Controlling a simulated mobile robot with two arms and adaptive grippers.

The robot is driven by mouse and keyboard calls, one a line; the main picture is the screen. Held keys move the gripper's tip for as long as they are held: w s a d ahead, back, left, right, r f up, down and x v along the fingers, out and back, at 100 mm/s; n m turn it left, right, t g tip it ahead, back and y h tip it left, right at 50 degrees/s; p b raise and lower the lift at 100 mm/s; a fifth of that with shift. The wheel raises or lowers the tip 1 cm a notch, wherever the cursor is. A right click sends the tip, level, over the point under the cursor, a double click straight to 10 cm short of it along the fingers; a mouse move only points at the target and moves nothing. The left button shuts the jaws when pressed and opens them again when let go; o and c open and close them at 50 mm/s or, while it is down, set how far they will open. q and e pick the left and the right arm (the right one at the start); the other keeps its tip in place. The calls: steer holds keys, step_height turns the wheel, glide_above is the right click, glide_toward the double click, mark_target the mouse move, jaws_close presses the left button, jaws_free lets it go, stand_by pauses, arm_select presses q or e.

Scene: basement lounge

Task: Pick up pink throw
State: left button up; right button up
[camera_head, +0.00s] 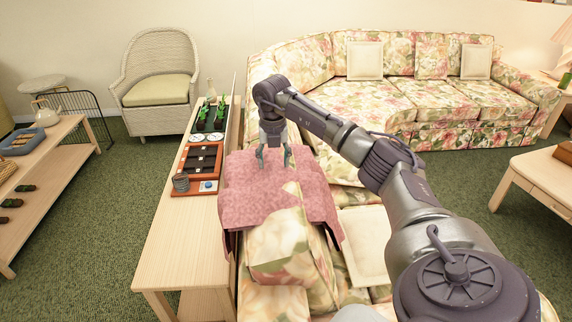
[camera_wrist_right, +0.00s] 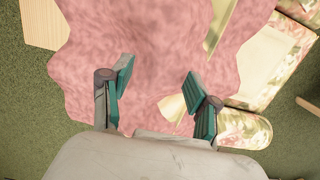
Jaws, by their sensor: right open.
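The pink throw (camera_head: 245,195) lies draped over the back of the floral sofa (camera_head: 289,243), with its edges hanging down on both sides. My right gripper (camera_head: 273,160) points down at the throw's far part, with its fingers apart. In the right wrist view the pink throw (camera_wrist_right: 150,45) fills the upper middle, and the open fingers of my right gripper (camera_wrist_right: 158,85) show in front of it with nothing between them. I cannot tell whether the fingertips touch the cloth. My left gripper is not in view.
A long wooden console table (camera_head: 170,245) stands left of the sofa back, holding a reddish tray (camera_head: 189,186) and green bottles (camera_head: 212,112). A wicker chair (camera_head: 155,85) stands behind it. A low wooden table (camera_head: 540,178) is at the right.

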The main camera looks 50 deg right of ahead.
mark_target(272, 167)
steer(key=f, duration=0.2)
steer(key=w+f, duration=0.1)
steer(key=f, duration=0.1)
steer(key=shift+d+f+p, duration=0.1)
steer(key=shift+f+p, duration=0.15)
steer(key=shift+p, duration=0.1)
steer(key=shift+f, duration=0.2)
steer(key=shift+r, duration=0.1)
steer(key=shift+c, duration=0.8)
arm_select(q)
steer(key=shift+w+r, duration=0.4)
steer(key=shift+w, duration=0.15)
arm_select(e)
jaws_close()
